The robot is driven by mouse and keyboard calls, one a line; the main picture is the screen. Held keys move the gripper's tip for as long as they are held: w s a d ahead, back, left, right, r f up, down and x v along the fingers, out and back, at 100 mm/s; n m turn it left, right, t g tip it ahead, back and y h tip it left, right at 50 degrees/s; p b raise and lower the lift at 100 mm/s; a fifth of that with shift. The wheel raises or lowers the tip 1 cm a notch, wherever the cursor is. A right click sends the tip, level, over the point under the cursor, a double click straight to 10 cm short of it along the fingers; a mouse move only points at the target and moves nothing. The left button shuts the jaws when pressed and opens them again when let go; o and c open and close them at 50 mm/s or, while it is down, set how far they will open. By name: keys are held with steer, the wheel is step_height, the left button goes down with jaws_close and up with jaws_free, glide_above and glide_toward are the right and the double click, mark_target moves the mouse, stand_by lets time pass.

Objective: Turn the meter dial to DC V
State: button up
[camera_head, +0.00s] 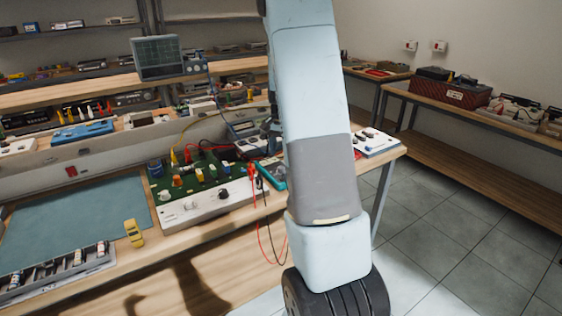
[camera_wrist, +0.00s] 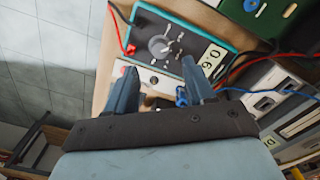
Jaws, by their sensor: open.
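The meter (camera_wrist: 145,30) has a dark face with a teal rim and lies on the bench in the wrist view, turned relative to the picture. Its round dial (camera_wrist: 160,47) has a light pointer; the markings are too small to read. A pale panel (camera_wrist: 213,57) with large dark characters is at the meter's right end. My gripper (camera_wrist: 159,67) is open and empty, its two fingers apart, with the dial showing just beyond the gap between the tips. In the head view, part of the meter's teal rim (camera_head: 276,180) shows and my arm hides the rest.
Red and black leads (camera_wrist: 115,25) run by the meter. A green board (camera_head: 205,178) with a white front panel stands left of it in the head view. A yellow tool (camera_head: 133,233) lies near a blue mat (camera_head: 75,225). Tiled floor (camera_head: 450,210) is open at right.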

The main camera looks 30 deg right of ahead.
step_height(320, 180, up, 7)
stand_by(0.3)
stand_by(0.5)
steer(key=s+a+r+n+t, duration=0.3)
steer(key=s+a+r+n, duration=0.2)
steer(key=s+a+r, duration=0.7)
steer(key=s+a+r+n+t, duration=0.1)
steer(key=s+a+n, duration=0.2)
steer(key=s+a, duration=0.2)
steer(key=s+a+r+n+t, duration=0.1)
steer(key=s+a+n, duration=0.2)
steer(key=s, duration=0.9)
steer(key=a, duration=0.3)
steer(key=shift+a+r+t, duration=0.2)
steer(key=shift+r+t, duration=0.1)
steer(key=shift+r, duration=0.05)
